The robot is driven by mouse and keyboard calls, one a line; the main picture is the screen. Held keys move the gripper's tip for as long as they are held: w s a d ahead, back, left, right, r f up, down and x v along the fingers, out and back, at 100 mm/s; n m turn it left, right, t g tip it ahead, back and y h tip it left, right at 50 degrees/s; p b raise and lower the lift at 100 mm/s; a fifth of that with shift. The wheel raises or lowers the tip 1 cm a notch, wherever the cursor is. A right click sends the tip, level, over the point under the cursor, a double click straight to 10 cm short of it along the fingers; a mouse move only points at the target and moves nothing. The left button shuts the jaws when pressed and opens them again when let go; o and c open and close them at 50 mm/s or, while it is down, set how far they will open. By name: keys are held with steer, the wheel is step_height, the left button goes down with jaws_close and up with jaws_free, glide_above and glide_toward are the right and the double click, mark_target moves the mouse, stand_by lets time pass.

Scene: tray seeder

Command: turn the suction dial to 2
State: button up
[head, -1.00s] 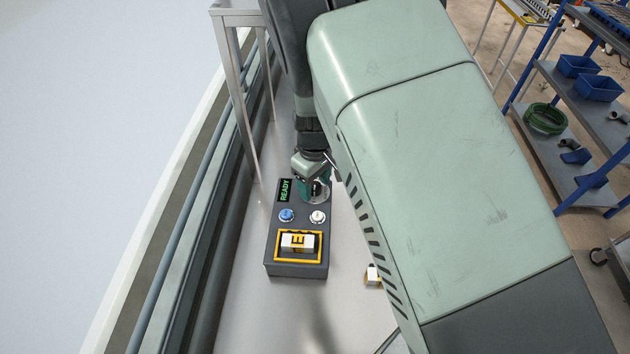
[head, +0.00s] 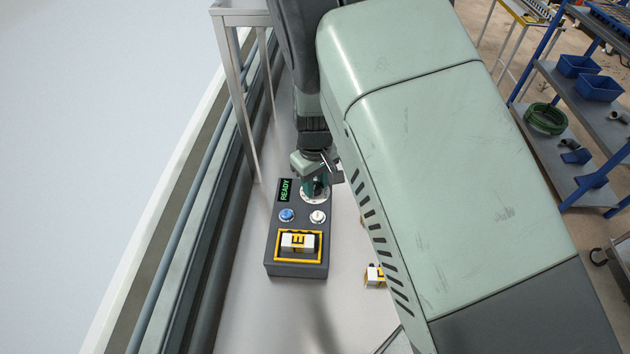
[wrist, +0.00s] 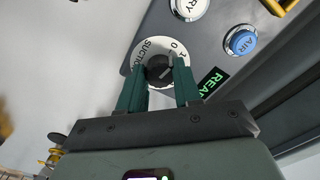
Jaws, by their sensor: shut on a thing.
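The suction dial is a dark round knob (wrist: 158,70) on a white ring labelled SUCTION, with 0 and 1 legible in the wrist view; the rest of the scale is hidden or unclear. A pale pointer line on the knob points toward the upper right, near the digits. My gripper (wrist: 160,80) has its two green fingers shut on the knob, one on each side. In the head view my gripper (head: 316,186) comes down on the dial's white ring (head: 314,197) at the far right corner of the dark control box (head: 270,240), and hides most of the knob.
The box carries a lit READY display (head: 285,190), a blue AIR button (head: 287,215), a white button (head: 318,217) and a yellow-framed rocker (head: 298,245). A small yellow-and-white block (head: 375,275) lies to the right. A metal frame (head: 233,90) stands behind left.

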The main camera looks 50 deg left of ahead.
mark_target(315, 185)
steer(key=m, duration=0.5)
steer(key=shift+m, duration=2.3)
steer(key=o, duration=1)
steer(key=shift+o, duration=0.2)
steer(key=shift+r, duration=0.1)
step_height(315, 185, up, 11)
